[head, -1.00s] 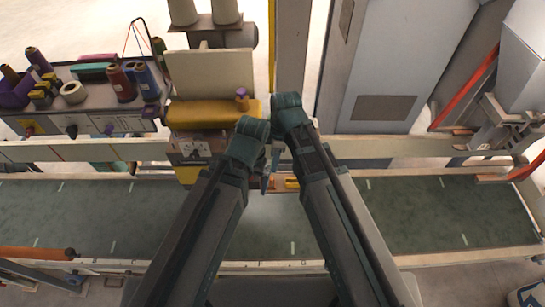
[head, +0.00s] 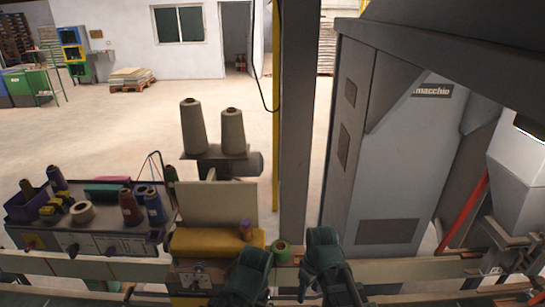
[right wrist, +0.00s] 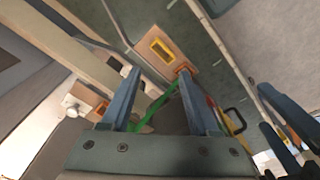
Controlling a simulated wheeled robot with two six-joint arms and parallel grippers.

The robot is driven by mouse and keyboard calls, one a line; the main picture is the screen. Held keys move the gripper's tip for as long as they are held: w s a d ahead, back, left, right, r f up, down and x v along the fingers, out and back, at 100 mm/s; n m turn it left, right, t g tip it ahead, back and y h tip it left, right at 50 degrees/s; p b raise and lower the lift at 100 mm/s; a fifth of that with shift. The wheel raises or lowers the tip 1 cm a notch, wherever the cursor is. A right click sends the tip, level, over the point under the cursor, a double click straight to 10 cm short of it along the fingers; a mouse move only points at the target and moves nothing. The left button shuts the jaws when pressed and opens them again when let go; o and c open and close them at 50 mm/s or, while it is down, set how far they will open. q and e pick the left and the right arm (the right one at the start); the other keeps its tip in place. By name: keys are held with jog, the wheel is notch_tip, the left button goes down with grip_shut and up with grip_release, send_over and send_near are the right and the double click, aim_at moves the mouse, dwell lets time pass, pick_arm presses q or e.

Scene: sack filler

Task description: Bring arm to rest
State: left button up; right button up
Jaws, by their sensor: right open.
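My right gripper shows in the right wrist view (right wrist: 160,80), its two blue-grey fingers spread apart. A green strip (right wrist: 150,115) shows in the space between them; I cannot tell whether it touches a finger. In the head view my two dark green wrists stand side by side at the bottom centre, and the finger gaps are mostly hidden or cut off. Dark finger-like parts at the lower right of the right wrist view may be my left gripper, but its jaws are unclear.
A sewing unit with a yellow cover (head: 215,241) and thread cones (head: 194,128) stands close behind my wrists. A grey post (head: 296,130) rises behind them. A tall grey cabinet (head: 385,170) is at right. A spool-covered bench (head: 100,240) is at left. Open floor lies beyond.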

jog(key=s+d+m, duration=0.2)
jog(key=d+m, duration=0.5)
jog(key=m, duration=0.1)
jog(key=s+a+f+n+h+b, duration=0.1)
jog(key=s+a+f+n+b, duration=0.2)
jog(key=s+a+f+b, duration=0.3)
jog(key=a+f+b, duration=0.5)
jog(key=f+b, duration=0.2)
jog(key=shift+a+f+n+g+h, duration=0.15)
jog(key=shift+a+n+g+h, duration=0.15)
jog(key=shift+g+h, duration=0.1)
dwell(1.7)
